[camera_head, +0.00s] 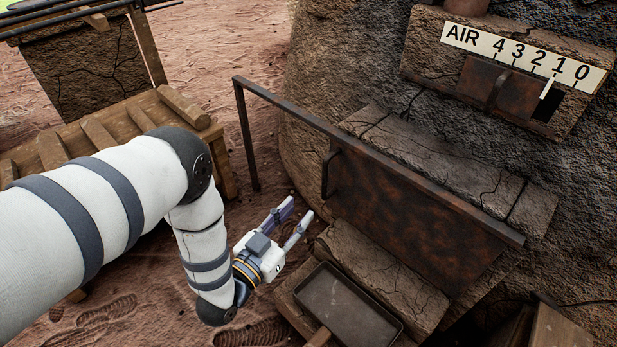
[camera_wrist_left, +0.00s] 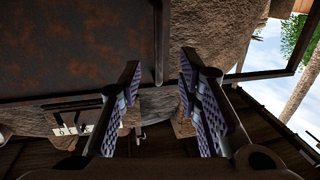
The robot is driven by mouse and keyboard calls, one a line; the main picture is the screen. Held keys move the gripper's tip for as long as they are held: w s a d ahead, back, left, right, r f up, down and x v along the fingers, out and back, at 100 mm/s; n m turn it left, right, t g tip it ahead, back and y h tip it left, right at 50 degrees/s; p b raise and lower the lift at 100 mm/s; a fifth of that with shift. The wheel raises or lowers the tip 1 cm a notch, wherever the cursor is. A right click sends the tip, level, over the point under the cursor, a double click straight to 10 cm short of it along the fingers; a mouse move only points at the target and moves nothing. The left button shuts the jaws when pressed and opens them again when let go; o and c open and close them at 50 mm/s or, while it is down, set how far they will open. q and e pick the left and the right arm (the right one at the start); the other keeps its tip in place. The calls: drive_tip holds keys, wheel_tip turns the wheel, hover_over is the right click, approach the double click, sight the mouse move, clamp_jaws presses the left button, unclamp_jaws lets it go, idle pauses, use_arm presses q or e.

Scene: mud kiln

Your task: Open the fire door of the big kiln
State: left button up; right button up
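The fire door (camera_head: 410,215) is a rusty brown plate on the front of the big kiln (camera_head: 350,60), under a long dark rail (camera_head: 300,115) that runs out to the left. The door covers the opening behind it. Its upright bar handle (camera_head: 326,176) is at the door's left edge. My left gripper (camera_head: 300,207) is open and empty, low and left of the handle, apart from it. In the left wrist view the rusty door (camera_wrist_left: 75,45) fills the upper left, and the handle (camera_wrist_left: 158,40) shows beyond and between the open fingers (camera_wrist_left: 160,62). My right gripper is not in view.
A post (camera_head: 247,140) holds up the rail's left end. A metal tray (camera_head: 345,305) lies below the door. An air slide (camera_head: 500,88) with a number scale (camera_head: 525,55) is at upper right. A wooden bench (camera_head: 110,130) stands left. Bare ground lies between bench and kiln.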

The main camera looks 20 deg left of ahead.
sight(323, 182)
use_arm(q)
drive_tip(key=w+b, duration=0.1)
drive_tip(key=w, duration=0.2)
drive_tip(key=w+d+b, duration=0.1)
drive_tip(key=w+b, duration=0.1)
drive_tip(key=w, duration=0.2)
drive_tip(key=w+d+b, duration=0.1)
drive_tip(key=w, duration=0.3)
drive_tip(key=shift+r, duration=0.3)
drive_tip(key=shift+w+r, duration=0.15)
drive_tip(key=shift+w, duration=0.15)
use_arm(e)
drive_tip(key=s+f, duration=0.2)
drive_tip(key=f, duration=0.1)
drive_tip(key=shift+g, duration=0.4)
use_arm(q)
clamp_jaws()
